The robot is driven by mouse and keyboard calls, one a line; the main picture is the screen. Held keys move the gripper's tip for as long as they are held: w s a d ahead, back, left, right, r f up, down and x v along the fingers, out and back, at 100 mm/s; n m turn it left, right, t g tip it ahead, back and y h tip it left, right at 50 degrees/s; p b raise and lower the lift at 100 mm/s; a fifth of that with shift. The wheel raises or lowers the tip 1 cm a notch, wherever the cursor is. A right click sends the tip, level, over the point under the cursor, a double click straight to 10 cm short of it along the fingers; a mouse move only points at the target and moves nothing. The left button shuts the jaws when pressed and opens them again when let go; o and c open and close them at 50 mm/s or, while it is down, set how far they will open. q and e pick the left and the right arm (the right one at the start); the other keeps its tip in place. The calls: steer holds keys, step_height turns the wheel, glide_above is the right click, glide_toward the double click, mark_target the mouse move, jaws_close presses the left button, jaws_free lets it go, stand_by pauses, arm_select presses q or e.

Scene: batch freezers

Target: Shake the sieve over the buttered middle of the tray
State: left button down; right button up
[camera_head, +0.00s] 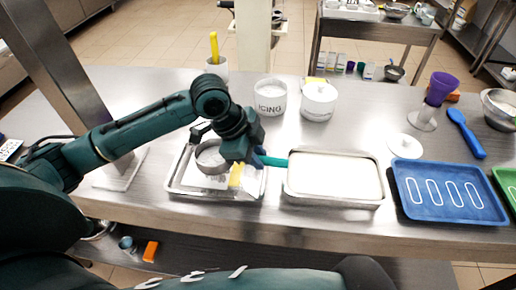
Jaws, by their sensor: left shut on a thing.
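My left gripper (252,158) is shut on the teal handle of the sieve (211,158); the end of the handle sticks out to the right. The sieve's round metal rim is left of my gripper and in front of the left metal tray (183,189) in the picture, over its back left part. A yellow patch (236,176) shows in that tray just right of the rim. My gripper and wrist hide part of the tray. How high the sieve is above the tray I cannot tell. My right gripper is not in view.
A metal tray with white contents (287,190) stands close right of the sieve handle. A blue tray (410,208) is farther right. An icing tub (270,98) and a white lidded pot (318,103) stand behind. A metal post stands at the left.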

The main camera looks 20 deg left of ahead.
arm_select(q)
steer(key=shift+s, duration=0.1)
stand_by(0.7)
steer(key=shift+d, duration=0.1)
